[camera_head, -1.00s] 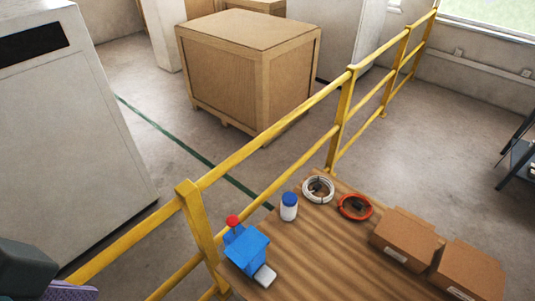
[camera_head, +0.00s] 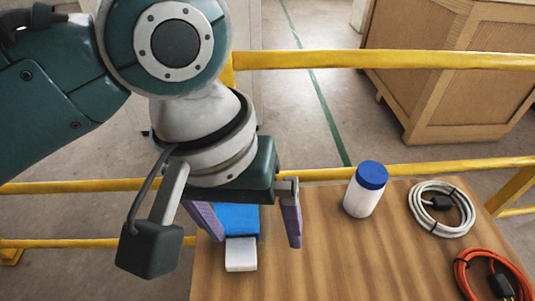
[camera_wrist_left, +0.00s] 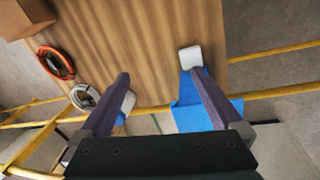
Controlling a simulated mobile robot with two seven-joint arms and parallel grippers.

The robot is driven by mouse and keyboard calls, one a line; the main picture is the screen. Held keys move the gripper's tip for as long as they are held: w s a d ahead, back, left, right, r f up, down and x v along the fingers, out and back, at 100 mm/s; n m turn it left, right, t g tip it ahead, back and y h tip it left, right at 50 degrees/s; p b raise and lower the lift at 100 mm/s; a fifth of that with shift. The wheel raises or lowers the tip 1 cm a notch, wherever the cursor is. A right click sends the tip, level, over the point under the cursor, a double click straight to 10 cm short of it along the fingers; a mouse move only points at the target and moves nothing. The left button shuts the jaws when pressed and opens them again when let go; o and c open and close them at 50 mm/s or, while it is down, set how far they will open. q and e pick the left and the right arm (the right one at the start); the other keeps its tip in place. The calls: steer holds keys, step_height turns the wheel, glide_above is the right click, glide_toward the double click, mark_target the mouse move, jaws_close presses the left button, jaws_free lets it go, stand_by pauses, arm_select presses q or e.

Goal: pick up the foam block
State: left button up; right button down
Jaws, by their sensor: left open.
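A small white block (camera_head: 241,255), which looks like the foam block, lies on the wooden table near its left edge. It also shows in the left wrist view (camera_wrist_left: 190,56), just past the tip of the right-hand finger. A blue object (camera_head: 238,219) stands directly behind it, partly hidden by my left gripper (camera_head: 254,241). The gripper has purple fingers, is open and empty, and points down above the blue object and white block. In the left wrist view the right-hand finger overlaps the blue object (camera_wrist_left: 187,117). My right gripper is not in view.
A white bottle with a blue cap (camera_head: 366,190) stands right of the gripper. A white cable coil (camera_head: 441,209) and an orange cable coil (camera_head: 490,275) lie further right. A yellow railing (camera_head: 400,169) runs behind the table (camera_head: 340,260). A brown box (camera_wrist_left: 28,17) shows in the wrist view.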

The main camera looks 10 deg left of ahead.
arm_select(q)
steer(key=w+a+f+n+y+b, duration=0.2)
steer(key=w+a+f+n+b, duration=0.15)
steer(key=f+b, duration=0.7)
glide_above(241, 264)
steer(key=shift+m+g, duration=0.3)
steer(key=shift+m, duration=0.15)
step_height(241, 264, down, 6)
steer(key=shift+a+r, duration=0.15)
steer(key=shift+r, duration=0.05)
step_height(241, 264, down, 5)
steer(key=b, duration=0.3)
steer(key=shift+f, duration=0.2)
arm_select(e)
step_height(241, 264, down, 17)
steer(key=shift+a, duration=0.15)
arm_select(q)
steer(key=c, duration=1.2)
steer(key=shift+c, duration=0.2)
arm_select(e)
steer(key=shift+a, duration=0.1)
arm_select(q)
steer(key=shift+r, duration=0.15)
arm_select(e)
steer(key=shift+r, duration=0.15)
